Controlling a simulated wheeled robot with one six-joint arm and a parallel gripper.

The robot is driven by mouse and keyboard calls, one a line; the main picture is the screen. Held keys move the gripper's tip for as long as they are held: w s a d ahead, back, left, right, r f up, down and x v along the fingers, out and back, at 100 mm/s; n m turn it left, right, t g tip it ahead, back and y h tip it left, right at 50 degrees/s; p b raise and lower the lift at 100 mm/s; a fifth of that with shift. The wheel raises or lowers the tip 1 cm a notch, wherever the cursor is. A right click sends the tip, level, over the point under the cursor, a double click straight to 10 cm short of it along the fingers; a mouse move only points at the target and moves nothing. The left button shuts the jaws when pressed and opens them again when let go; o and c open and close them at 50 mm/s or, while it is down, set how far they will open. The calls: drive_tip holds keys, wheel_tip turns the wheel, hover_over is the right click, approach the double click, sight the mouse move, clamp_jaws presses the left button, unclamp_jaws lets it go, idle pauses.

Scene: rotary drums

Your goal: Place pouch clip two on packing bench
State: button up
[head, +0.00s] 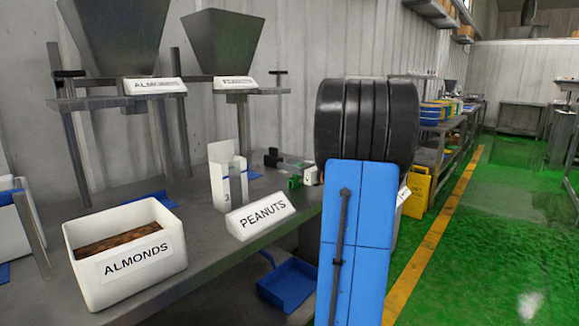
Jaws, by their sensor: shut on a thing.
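A long grey metal bench (205,262) runs along the left wall; no sign names it as the packing bench. A white upright holder marked 3 (228,178) stands on it beside the PEANUTS sign (261,215). Small black and green items (284,168) lie farther back, partly hidden by my arm; I cannot tell whether one is a pouch clip. A small white tag (403,195) shows at the right edge of my blue and black arm; what it belongs to is hidden. My gripper is not visible, and no pouch clip marked two can be made out.
A white ALMONDS bin (127,252) fills the bench's near part. Two hoppers (220,42) hang above. A blue tray (288,284) sits below the bench edge. A yellow panel (416,192) stands behind my arm. The green floor (500,235) at right is clear.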

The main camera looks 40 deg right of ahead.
drive_tip(key=shift+f, duration=0.15)
drive_tip(key=o, duration=1)
drive_tip(key=shift+s, duration=0.1)
drive_tip(key=s, duration=0.8)
drive_tip(key=s+d, duration=0.1)
drive_tip(key=s, duration=0.2)
drive_tip(key=shift+s, duration=0.4)
drive_tip(key=shift+s, duration=0.1)
